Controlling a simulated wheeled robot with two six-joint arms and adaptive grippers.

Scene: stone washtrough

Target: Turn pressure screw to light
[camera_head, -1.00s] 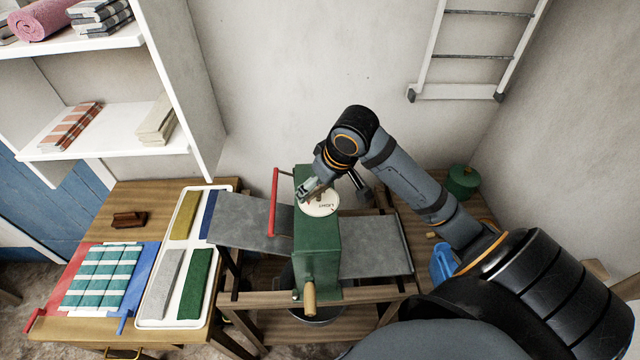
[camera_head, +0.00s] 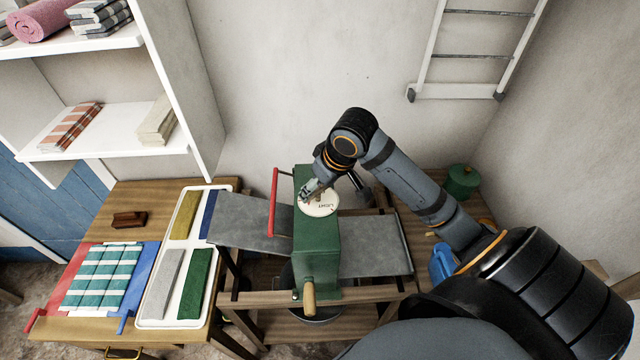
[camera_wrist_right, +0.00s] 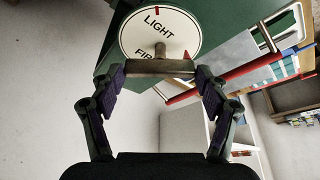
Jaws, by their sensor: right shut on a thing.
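The green press (camera_head: 316,250) stands on a wooden frame in the middle of the head view. A round white dial (camera_head: 322,206) lies on its top; the word LIGHT is readable there. In the right wrist view the dial (camera_wrist_right: 145,38) shows LIGHT, a partly hidden FIRM, and a red mark at its rim near LIGHT. The pressure screw's metal crossbar (camera_wrist_right: 160,68) sits on a short stem above the dial. My right gripper (camera_wrist_right: 158,76) is shut on the crossbar, with a finger at each end; it also shows over the dial in the head view (camera_head: 307,191). My left gripper is not in view.
A red bar (camera_head: 274,202) stands up left of the press. Grey boards (camera_head: 372,246) extend from both sides. A white tray (camera_head: 150,322) with coloured folded cloths and a striped cloth (camera_head: 102,276) lie on the left table. A green pot (camera_head: 462,182) stands behind my right arm.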

